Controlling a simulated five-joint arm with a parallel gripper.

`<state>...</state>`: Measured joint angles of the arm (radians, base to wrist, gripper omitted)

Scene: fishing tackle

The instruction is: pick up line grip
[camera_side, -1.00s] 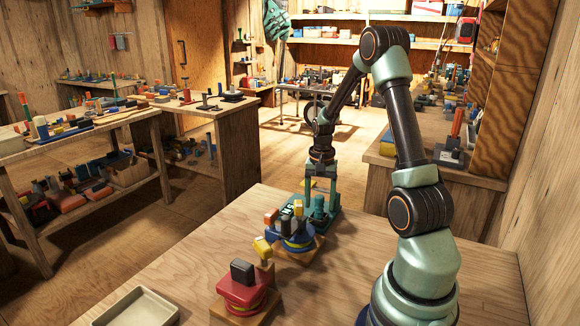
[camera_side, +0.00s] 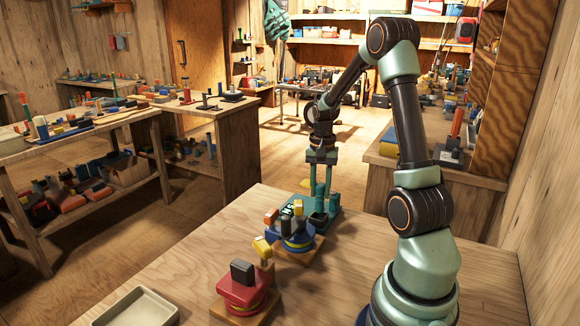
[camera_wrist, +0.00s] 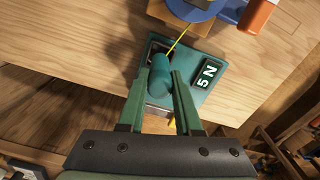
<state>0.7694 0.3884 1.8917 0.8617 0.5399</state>
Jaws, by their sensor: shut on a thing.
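The line grip (camera_wrist: 160,68) is a rounded teal piece, seen in the wrist view between the two green fingers. My gripper (camera_wrist: 161,80) is shut on it, with a finger on each side. In the side view, my gripper (camera_side: 320,195) points down over the teal base (camera_side: 327,222) at the table's far end. The base bears a dark plate marked "5 N" (camera_wrist: 207,75) and a dark opening, partly hidden behind the grip. A yellow line (camera_wrist: 180,38) runs from the grip toward the blue reel (camera_wrist: 190,8).
In the side view, the blue reel (camera_side: 296,240) on its wooden block stands just in front of the base. A red reel (camera_side: 243,288) stands nearer, and an empty tray (camera_side: 140,308) lies at the front left. The table's middle right is bare.

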